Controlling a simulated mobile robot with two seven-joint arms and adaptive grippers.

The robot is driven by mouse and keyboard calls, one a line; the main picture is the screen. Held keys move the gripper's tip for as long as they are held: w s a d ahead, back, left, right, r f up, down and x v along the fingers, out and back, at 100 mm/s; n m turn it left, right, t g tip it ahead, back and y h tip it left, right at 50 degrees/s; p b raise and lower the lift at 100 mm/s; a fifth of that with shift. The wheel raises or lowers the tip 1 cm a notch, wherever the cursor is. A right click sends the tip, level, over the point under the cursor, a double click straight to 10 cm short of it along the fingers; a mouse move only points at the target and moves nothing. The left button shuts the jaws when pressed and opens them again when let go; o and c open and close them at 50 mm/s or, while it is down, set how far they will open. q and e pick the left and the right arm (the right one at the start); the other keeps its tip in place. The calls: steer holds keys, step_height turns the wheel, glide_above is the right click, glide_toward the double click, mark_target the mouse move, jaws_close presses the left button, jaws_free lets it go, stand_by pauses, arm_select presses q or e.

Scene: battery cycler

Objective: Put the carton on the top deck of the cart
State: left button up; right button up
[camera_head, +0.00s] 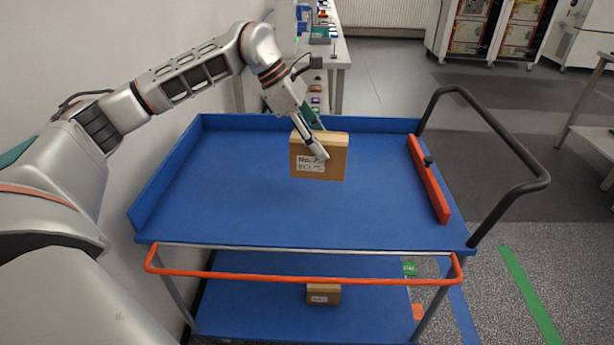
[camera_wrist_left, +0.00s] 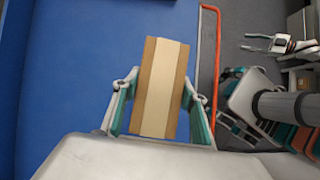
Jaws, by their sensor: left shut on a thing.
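The carton (camera_head: 321,164) is a brown box with a white printed label, upright over the blue top deck (camera_head: 240,190) of the cart, towards its back middle. My left gripper (camera_head: 317,148) comes down from above and is shut on it. In the left wrist view the carton (camera_wrist_left: 160,88) sits between the two fingers, its taped top facing the camera. I cannot tell whether its underside touches the deck. My right gripper (camera_wrist_left: 262,43) shows small at the upper right of the left wrist view, its fingers apart and empty; the head view does not show it.
A smaller carton (camera_head: 323,294) sits on the cart's lower deck (camera_head: 250,305). A red bar (camera_head: 428,180) lies along the top deck's right side, beside the black handle (camera_head: 535,185). An orange rail (camera_head: 300,278) runs along the front. The deck around the held carton is clear.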

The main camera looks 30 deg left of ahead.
arm_select(q)
steer(key=w+a+r+n+t+y, duration=0.3)
steer(key=w+a+r+n+y, duration=0.1)
steer(key=a+r+n, duration=0.5)
steer(key=shift+n, duration=0.6)
steer(key=f+b, duration=0.1)
steer(key=f, duration=0.6)
steer(key=f+b, duration=0.2)
steer(key=f, duration=0.5)
steer(key=a+f+b, duration=0.1)
steer(key=f, duration=0.6)
steer(key=shift+s+b, duration=0.1)
steer(key=shift+b, duration=0.25)
steer(key=o, duration=1.5)
arm_select(e)
steer(key=shift+w+d+f, duration=0.1)
steer(key=shift+w+f, duration=0.05)
steer(key=shift+f, duration=0.45)
steer(key=shift+w+d+f, duration=0.1)
steer(key=shift+f, duration=0.45)
steer(key=shift+s+a+f, duration=0.1)
